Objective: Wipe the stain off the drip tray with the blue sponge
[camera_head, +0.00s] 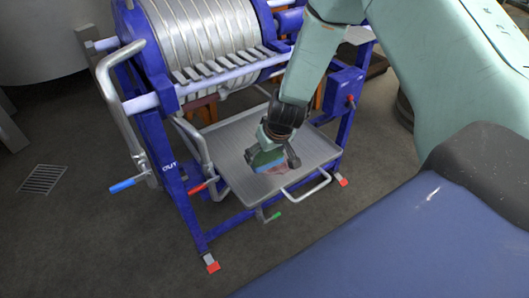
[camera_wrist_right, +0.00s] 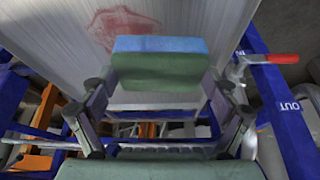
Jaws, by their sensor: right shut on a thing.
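The drip tray (camera_head: 232,140) is a grey ribbed metal tray with a raised rim, low in the blue press frame; it also fills the upper wrist view (camera_wrist_right: 210,22). A reddish stain (camera_wrist_right: 122,28) marks its surface, partly hidden by the sponge in the wrist view. In the head view, reddish colour shows beside my right gripper (camera_head: 270,158). That gripper is shut on the sponge (camera_wrist_right: 160,68), which has a blue layer and a green layer, and holds it over the tray by the stain. I cannot tell whether the sponge touches the tray. My left gripper is out of view.
The press's ribbed metal drum (camera_head: 205,30) sits above the tray's back. Metal pipes with a blue handle (camera_head: 122,185) and a red handle (camera_head: 204,187) stand left of the tray. A looped handle (camera_head: 306,188) and a green valve lever (camera_head: 273,217) are at its front. Floor in front is clear.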

